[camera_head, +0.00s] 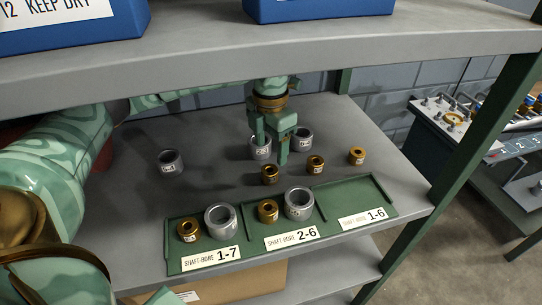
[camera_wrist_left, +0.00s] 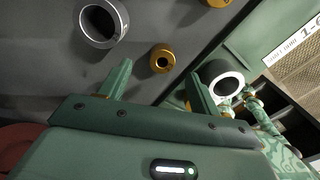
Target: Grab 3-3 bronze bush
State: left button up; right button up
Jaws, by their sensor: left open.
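Three loose bronze bushes stand on the grey shelf: one just in front of my left gripper (camera_head: 270,174), one right of it (camera_head: 316,163) and one farther right (camera_head: 357,155). Their small labels are too small for me to read, so I cannot tell which is 3-3. My left gripper (camera_head: 271,150) points down, open and empty, among the loose parts. In the left wrist view a bronze bush (camera_wrist_left: 162,58) shows beyond and between the fingertips, apart from them. My right gripper is not in view.
Steel rings stand left (camera_head: 170,160), behind the fingers (camera_head: 260,147) and to their right (camera_head: 301,139). A green tray (camera_head: 376,196) at the front holds bushes and rings in sections 1-7 and 2-6; section 1-6 is empty. An upper shelf (camera_head: 300,48) with blue bins overhangs.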

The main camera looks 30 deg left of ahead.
aim_at(270, 169)
pick_arm(q)
jog(key=shift+w+a+f, duration=0.1)
jog(key=shift+f, duration=0.2)
jog(key=f, duration=0.2)
jog(key=f+b, duration=0.1)
jog(key=f, duration=0.1)
jog(key=s+f+b, duration=0.1)
jog(key=f, duration=0.1)
jog(key=shift+d+f, duration=0.25)
jog(key=shift+f, duration=0.1)
jog(key=shift+r, duration=0.1)
jog(key=shift+c, duration=0.3)
jog(key=c, duration=1.2)
jog(key=shift+c, duration=0.2)
